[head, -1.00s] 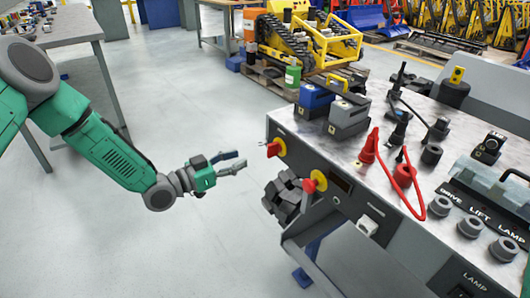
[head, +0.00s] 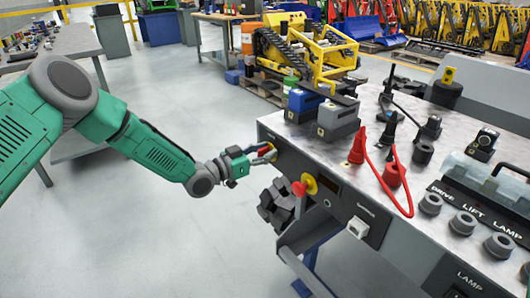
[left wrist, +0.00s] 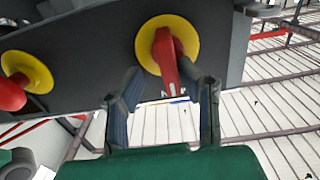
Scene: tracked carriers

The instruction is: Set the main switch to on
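A red switch handle (left wrist: 166,52) sits on a round yellow disc (left wrist: 144,40) on the dark front panel of the bench. In the left wrist view the handle points down toward my gripper. My left gripper (head: 267,153) is at this switch, at the bench's left corner in the head view. Its fingers (left wrist: 160,88) are apart, one on each side of the handle's end, with gaps visible. A second red knob (head: 299,188) on a yellow disc (head: 310,184) sits to the right on the same panel. I cannot read a label at either. My right gripper is out of view.
A dark blocky part (head: 277,206) juts from the panel below the switches. The bench top (head: 345,150) holds blue and grey boxes (head: 337,118), a red cable (head: 403,190) and several grey knobs. The floor left of the bench is clear.

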